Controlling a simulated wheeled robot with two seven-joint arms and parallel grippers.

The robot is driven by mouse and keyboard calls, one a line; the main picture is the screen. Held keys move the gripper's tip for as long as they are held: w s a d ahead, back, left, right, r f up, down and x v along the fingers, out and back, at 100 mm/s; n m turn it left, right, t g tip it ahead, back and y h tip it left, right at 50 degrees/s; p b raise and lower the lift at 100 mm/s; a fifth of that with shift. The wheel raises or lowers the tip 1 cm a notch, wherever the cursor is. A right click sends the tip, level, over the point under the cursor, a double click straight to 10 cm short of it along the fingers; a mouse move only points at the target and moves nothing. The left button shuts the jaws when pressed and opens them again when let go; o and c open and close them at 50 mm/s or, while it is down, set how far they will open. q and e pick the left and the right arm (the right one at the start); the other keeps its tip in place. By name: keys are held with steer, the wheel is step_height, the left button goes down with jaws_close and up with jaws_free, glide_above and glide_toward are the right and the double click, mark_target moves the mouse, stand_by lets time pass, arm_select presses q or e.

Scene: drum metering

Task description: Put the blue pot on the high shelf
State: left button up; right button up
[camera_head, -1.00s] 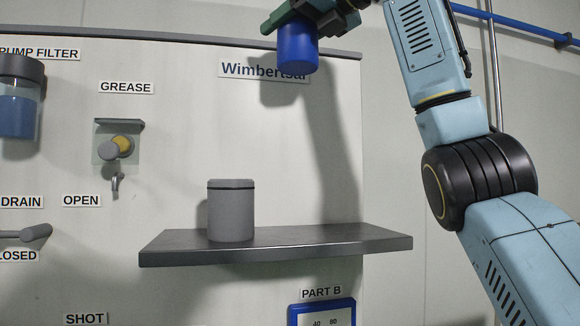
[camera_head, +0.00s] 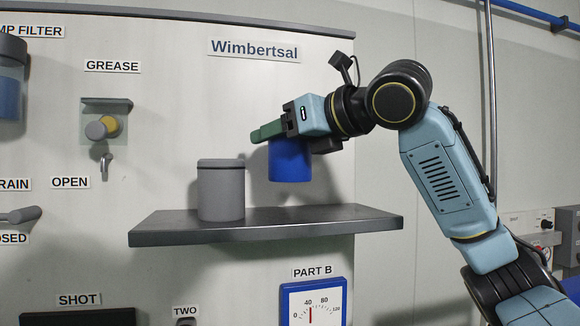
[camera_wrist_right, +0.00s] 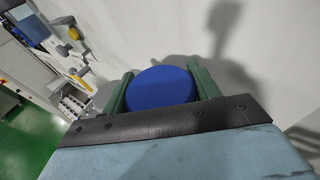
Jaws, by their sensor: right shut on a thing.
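The blue pot (camera_head: 290,163) is in my right gripper (camera_head: 272,133), which is shut around its upper part. The pot hangs upright a little above the high shelf (camera_head: 270,232), to the right of a grey pot. The wrist view shows the round blue top of the pot (camera_wrist_right: 160,86) between the two green fingers of my right gripper (camera_wrist_right: 160,90). The pot's bottom appears clear of the shelf, though the exact gap is hard to tell. My left gripper is not in view.
The grey lidded pot (camera_head: 221,190) stands on the shelf's left half. The shelf's right part is bare. A grease tap (camera_head: 103,128) is on the panel at left. A PART B gauge (camera_head: 313,305) and a SHOT sign (camera_head: 79,300) are below the shelf.

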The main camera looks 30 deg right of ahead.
mark_target(283, 166)
steer(key=shift+f, duration=2.4)
steer(key=shift+f, duration=0.15)
steer(key=o, duration=0.8)
steer(key=shift+r, duration=0.2)
steer(key=b+v, duration=0.2)
steer(key=v, duration=1)
steer(key=shift+f, duration=0.1)
